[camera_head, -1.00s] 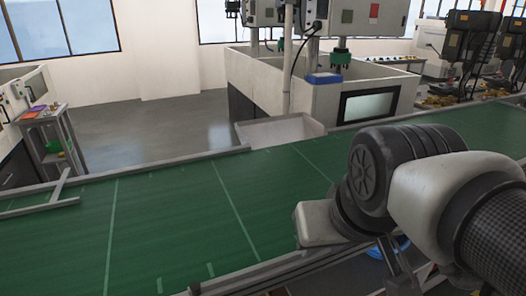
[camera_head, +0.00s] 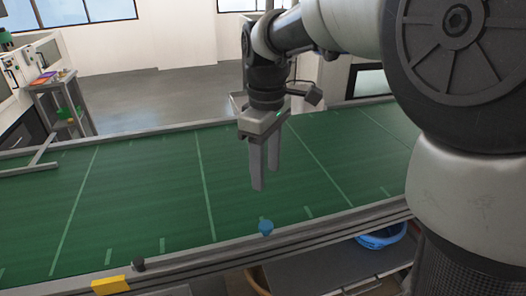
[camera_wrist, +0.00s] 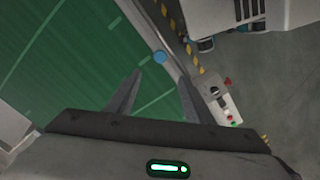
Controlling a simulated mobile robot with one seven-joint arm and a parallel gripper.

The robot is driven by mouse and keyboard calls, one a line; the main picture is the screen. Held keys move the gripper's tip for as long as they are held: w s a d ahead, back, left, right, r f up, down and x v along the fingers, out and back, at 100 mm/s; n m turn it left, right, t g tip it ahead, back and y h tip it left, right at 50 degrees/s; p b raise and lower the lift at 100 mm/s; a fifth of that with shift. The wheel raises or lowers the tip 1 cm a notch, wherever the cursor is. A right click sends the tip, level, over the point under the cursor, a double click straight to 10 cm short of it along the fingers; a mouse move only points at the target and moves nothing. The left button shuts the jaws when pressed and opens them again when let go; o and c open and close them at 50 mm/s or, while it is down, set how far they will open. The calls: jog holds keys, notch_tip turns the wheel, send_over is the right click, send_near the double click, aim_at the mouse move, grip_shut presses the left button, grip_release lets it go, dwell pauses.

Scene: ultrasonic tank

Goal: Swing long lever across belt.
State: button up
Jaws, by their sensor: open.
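The green conveyor belt (camera_head: 130,185) runs across the head view. A long grey bar (camera_head: 30,169), which looks like the lever, lies over the belt's far left part; its left end is cut off by the picture edge. My gripper (camera_head: 264,181) hangs over the middle of the belt, fingers pointing down, open and empty. It is well to the right of the grey bar and apart from it. In the wrist view my open fingers (camera_wrist: 161,80) point towards the belt (camera_wrist: 60,60) and its near edge; the bar cannot be made out there.
A blue basket (camera_head: 382,236) stands below the rail.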

aim_at(266, 224)
notch_tip(266, 224, down, 17)
jog(key=shift+r+b, duration=0.15)
jog(key=shift+b, duration=0.5)
grip_shut()
